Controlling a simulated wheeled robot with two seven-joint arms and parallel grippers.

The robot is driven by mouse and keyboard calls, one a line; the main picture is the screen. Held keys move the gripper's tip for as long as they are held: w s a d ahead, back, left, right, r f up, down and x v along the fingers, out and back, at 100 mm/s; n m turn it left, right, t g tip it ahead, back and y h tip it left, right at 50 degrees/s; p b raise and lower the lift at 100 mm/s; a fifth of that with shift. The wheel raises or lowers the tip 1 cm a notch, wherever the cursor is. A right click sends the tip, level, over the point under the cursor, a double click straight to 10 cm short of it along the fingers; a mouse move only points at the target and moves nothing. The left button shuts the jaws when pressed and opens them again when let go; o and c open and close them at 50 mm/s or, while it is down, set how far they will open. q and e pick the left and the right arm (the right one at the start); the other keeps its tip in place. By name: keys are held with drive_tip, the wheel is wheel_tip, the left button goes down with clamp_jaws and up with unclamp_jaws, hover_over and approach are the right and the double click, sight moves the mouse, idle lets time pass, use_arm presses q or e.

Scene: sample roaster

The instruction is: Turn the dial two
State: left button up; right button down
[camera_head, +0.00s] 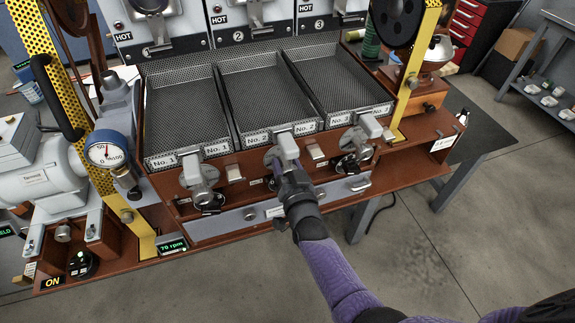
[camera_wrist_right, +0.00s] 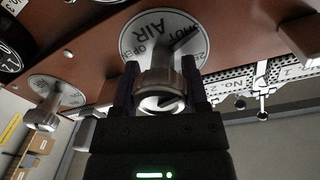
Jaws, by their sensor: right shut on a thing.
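Dial two is the middle one of a row on the brown front panel, below the tray marked No. 2 (camera_head: 262,92). In the head view my right gripper (camera_head: 281,172) is over it and hides most of it. In the right wrist view its metal knob (camera_wrist_right: 161,92) sits between the two fingers of my right gripper (camera_wrist_right: 160,68), which are shut on it. Behind the knob is a round white plate (camera_wrist_right: 141,37) reading AIR, OPEN and SHUT. My left gripper is not in view.
Similar dials sit left (camera_head: 207,196) and right (camera_head: 356,150) of it. Trays No. 1 (camera_head: 182,105) and No. 3 (camera_head: 340,75) flank the middle one. A pressure gauge (camera_head: 107,152) stands at the left. Open floor (camera_head: 430,250) lies at the right.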

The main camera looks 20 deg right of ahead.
drive_tip(key=shift+n, duration=1)
drive_tip(key=shift+c, duration=1)
unclamp_jaws()
drive_tip(key=shift+o, duration=0.5)
